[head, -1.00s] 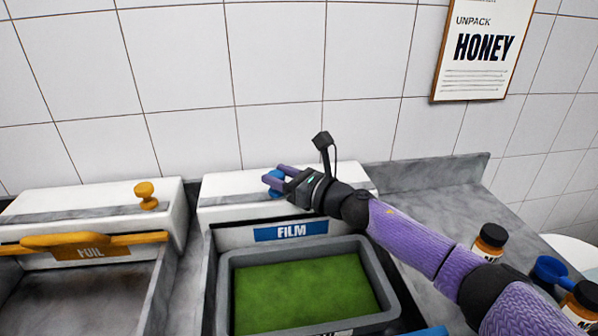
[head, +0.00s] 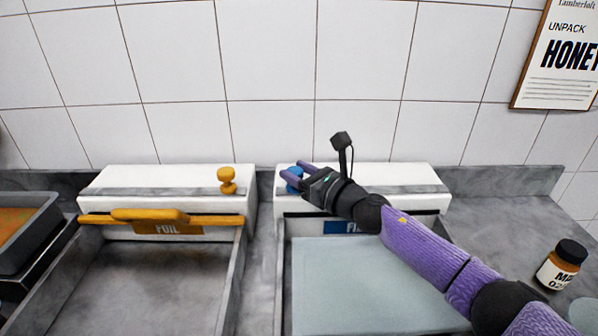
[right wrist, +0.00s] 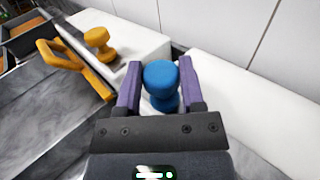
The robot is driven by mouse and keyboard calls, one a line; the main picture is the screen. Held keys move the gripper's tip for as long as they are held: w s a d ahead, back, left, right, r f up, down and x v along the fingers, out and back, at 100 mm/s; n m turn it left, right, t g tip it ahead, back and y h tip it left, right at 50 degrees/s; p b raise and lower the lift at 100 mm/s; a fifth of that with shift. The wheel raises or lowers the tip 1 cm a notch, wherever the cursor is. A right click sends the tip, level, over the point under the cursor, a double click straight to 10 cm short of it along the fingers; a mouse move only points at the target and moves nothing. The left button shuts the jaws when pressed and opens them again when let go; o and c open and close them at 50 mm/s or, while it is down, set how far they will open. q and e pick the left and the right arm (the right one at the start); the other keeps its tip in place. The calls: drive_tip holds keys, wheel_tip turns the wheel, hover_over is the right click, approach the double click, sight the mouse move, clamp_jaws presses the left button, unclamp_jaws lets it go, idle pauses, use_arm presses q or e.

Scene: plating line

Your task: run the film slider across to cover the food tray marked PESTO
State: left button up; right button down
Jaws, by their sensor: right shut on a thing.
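The film dispenser (head: 400,176) is a white housing with a slot along its top and a blue label (head: 341,228), partly hidden by my right arm. Its blue slider knob (head: 292,178) stands at the left end of the slot. My right gripper (head: 297,176) is shut on this knob. In the right wrist view the blue knob (right wrist: 161,83) sits between the two purple fingers (right wrist: 160,88). A pale blue-grey film sheet (head: 350,285) lies over the tray in front of the dispenser and hides its food. No PESTO marking is visible. My left gripper is out of view.
Left of it stands the foil dispenser (head: 150,182) with an orange knob (head: 227,181) and orange bar (head: 150,216). Another food tray (head: 45,222) is at far left. A dark-capped jar (head: 562,265) stands at right. A tiled wall is behind.

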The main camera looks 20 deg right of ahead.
drive_tip(key=shift+c, duration=1)
unclamp_jaws()
drive_tip(key=shift+s, duration=0.1)
drive_tip(key=v, duration=0.9)
drive_tip(key=shift+s+d, duration=0.25)
drive_tip(key=shift+s, duration=0.05)
